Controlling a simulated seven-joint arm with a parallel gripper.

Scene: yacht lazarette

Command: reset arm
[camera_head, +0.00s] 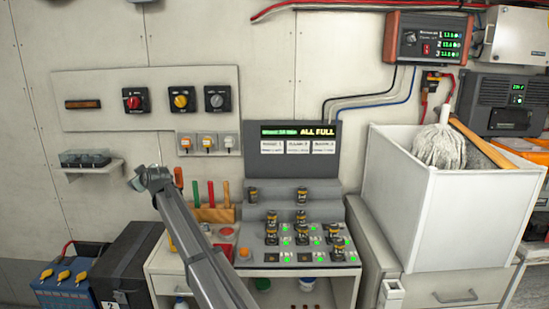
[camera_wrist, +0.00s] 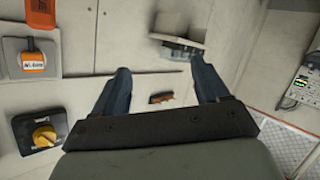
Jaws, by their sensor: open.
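My gripper (camera_head: 138,180) is raised at the end of my grey arm, left of the grey console in the head view. It is in front of the wall, below the switch panel and right of a small shelf. In the wrist view my gripper (camera_wrist: 162,80) has its two dark fingers spread wide apart. Nothing is held between them; only the pale wall and a small orange-brown strip (camera_wrist: 161,97) show behind the gap.
The console (camera_head: 298,258) holds several small dark cylinders and green lights. A white bin (camera_head: 440,210) with a mop stands right. The switch panel (camera_head: 150,98) has red, yellow and grey knobs. The wall shelf (camera_head: 88,167) carries small items. A black case (camera_head: 122,262) stands lower left.

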